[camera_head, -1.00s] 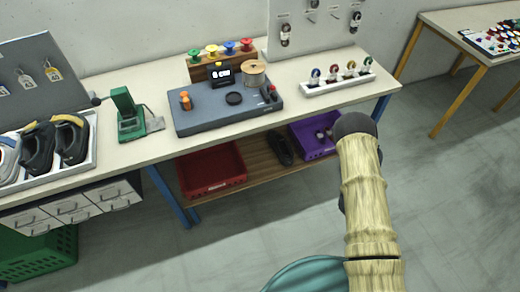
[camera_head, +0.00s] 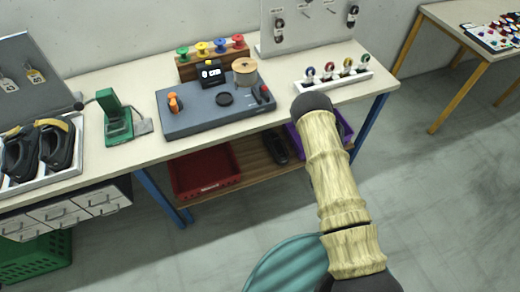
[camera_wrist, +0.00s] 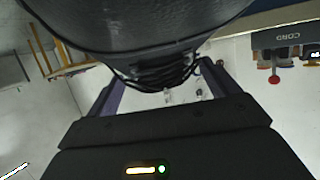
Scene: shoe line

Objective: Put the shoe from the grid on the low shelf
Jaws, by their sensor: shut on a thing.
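In the wrist view my gripper (camera_wrist: 160,88) is shut on a large dark shoe (camera_wrist: 140,35), which fills the top middle of the picture and hides the fingertips. My gripper and this shoe do not show in the head view. The low wooden shelf (camera_head: 245,157) is under the bench in the head view. A dark shoe-like thing (camera_head: 275,147) lies on it between two crates. A white tray (camera_head: 80,145), perhaps the grid, stands at the bench's left end with black shoes (camera_head: 58,145) in it; its left side is cut off.
A red crate (camera_head: 204,172) sits on the shelf's left part. A purple crate (camera_head: 345,128) is on its right, mostly behind my arm. Blue bench legs (camera_head: 160,195) flank the shelf. A grey device (camera_head: 213,112) and a green clamp (camera_head: 115,118) stand on the bench. A second table is at far right.

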